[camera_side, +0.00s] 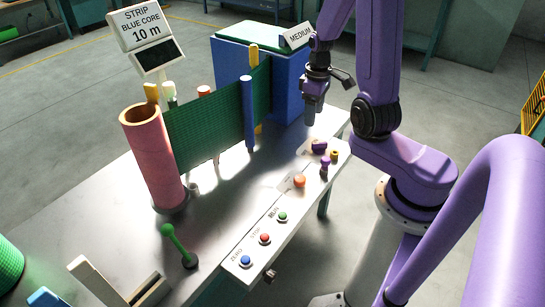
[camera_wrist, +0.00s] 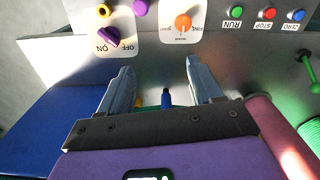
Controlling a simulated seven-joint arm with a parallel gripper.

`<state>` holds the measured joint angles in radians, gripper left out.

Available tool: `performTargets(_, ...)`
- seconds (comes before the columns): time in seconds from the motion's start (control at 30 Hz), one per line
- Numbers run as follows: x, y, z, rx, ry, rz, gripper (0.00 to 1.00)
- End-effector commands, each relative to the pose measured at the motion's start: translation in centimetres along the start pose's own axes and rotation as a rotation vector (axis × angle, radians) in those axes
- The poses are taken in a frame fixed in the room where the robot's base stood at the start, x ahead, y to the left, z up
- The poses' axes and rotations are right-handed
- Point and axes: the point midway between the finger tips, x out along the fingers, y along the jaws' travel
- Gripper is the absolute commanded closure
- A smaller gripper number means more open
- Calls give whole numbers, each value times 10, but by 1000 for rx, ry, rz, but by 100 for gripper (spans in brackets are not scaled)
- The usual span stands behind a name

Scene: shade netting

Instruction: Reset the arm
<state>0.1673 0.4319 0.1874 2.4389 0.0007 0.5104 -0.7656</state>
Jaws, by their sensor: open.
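My purple arm reaches over the back right of the grey work table (camera_side: 110,205). My gripper (camera_side: 311,115) points down, in front of the blue box and above the table, apart from the controls. In the wrist view my gripper (camera_wrist: 160,72) has its two grey fingers spread with nothing held between them. The tip of a blue post (camera_wrist: 166,97) shows behind the gap. That blue post (camera_side: 247,112) stands in front of the green netting (camera_side: 205,128), which runs from the pink roll (camera_side: 152,160) towards the blue box (camera_side: 285,85).
Blue, red and green buttons (camera_side: 265,239), an orange knob (camera_side: 299,181) and a purple switch (camera_side: 319,147) line the table's front panel. A green lever (camera_side: 178,245) stands near the left. A sign (camera_side: 140,28) reads "STRIP BLUE CORE 10 m"; a tag (camera_side: 298,35) reads "MEDIUM".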

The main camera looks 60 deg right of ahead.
Motion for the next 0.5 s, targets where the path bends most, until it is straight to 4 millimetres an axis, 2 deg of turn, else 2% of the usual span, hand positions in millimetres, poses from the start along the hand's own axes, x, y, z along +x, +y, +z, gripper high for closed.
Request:
performTargets(0.2, -13, -30, -22, -117, 5, 2, 36)
performTargets(0.5, -30, -77, -33, -271, 10, 2, 36)
